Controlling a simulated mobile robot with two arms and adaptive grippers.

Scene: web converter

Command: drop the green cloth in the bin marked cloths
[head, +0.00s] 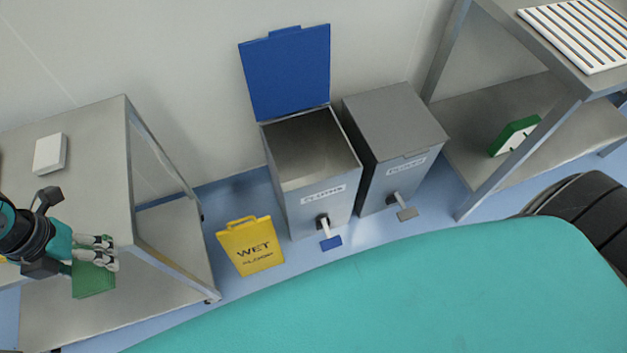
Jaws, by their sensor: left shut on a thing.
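The green cloth (93,281) hangs from my left gripper (112,252), which is shut on it at the left of the head view. The gripper is beside the right edge of the left steel table. The bin marked cloths (322,191) stands against the wall in the middle, to the right of the gripper. Its blue lid (287,72) is raised and its open top shows a grey inside. No gripper is over the bin. My right gripper is not in view.
A second grey bin (397,130) with its lid shut stands right of the cloths bin. A yellow wet-floor sign (251,246) stands in front and left. The steel table (85,150) carries a white box (50,153). A steel rack (455,125) is at right.

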